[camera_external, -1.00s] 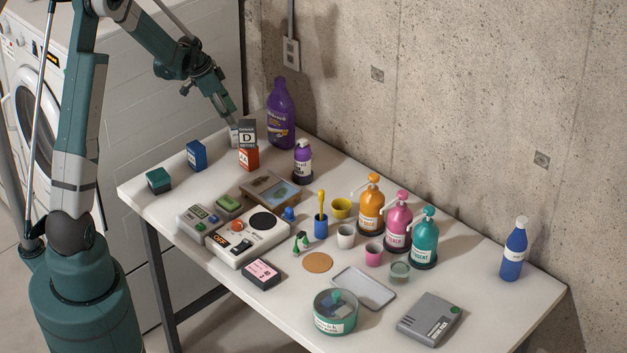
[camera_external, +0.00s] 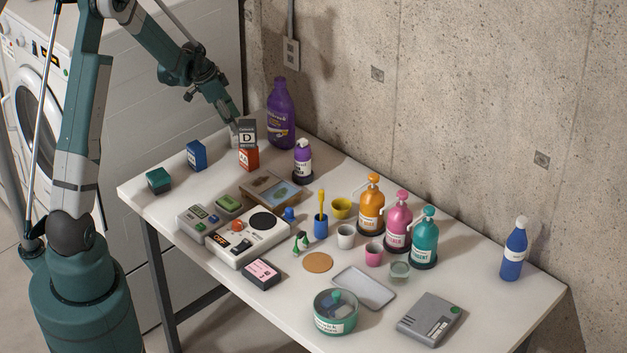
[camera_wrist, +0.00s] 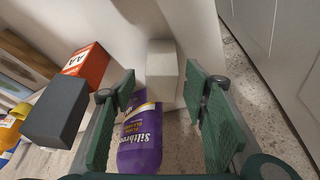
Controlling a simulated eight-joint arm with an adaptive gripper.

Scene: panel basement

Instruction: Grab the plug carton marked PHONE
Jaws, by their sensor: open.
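A small pale grey-white carton (camera_wrist: 162,75) stands between my open fingers in the wrist view; no lettering is readable on it. In the external view this pale carton (camera_external: 234,137) shows just left of the dark D carton, partly hidden. My gripper (camera_wrist: 160,88) is open around it, fingers apart on both sides, with no clear contact. In the external view my gripper (camera_external: 232,118) is at the far left end of the table, over the pale carton. I can read the word PHONE on no carton.
A dark D carton (camera_external: 247,132) sits on or before an orange AA carton (camera_external: 248,158), close to my gripper. A purple bottle (camera_external: 281,115) stands close behind. A blue carton (camera_external: 196,155) and a green box (camera_external: 158,181) stand nearer. Concrete wall (camera_external: 340,60) lies beyond.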

